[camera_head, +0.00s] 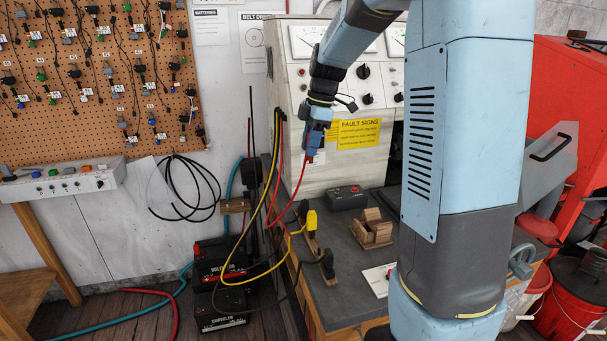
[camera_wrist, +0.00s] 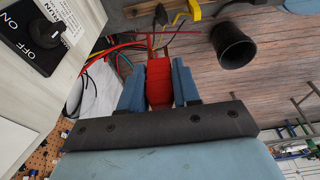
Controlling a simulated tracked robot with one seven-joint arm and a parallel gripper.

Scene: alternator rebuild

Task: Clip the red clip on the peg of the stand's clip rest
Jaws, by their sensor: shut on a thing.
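My gripper (camera_head: 314,142) is raised in front of the test bench, high above the worktop. It is shut on the red clip (camera_wrist: 159,82), which sits between the two blue fingers in the wrist view. In the head view only a small red part of the clip (camera_head: 310,159) shows below the fingers, with a red cable hanging down. The wooden clip rest (camera_head: 318,247) is at the worktop's left edge, below my gripper. A yellow clip (camera_head: 312,221) and a black clip (camera_head: 327,262) are at it. I cannot make out its pegs clearly.
A grey box (camera_head: 347,198), a wooden cradle (camera_head: 372,230) and a white card (camera_head: 378,279) lie on the worktop (camera_head: 340,290). The bench panel (camera_head: 345,90) stands close behind my gripper. Loose yellow, red and black cables hang by the worktop's left side, above two batteries (camera_head: 216,262).

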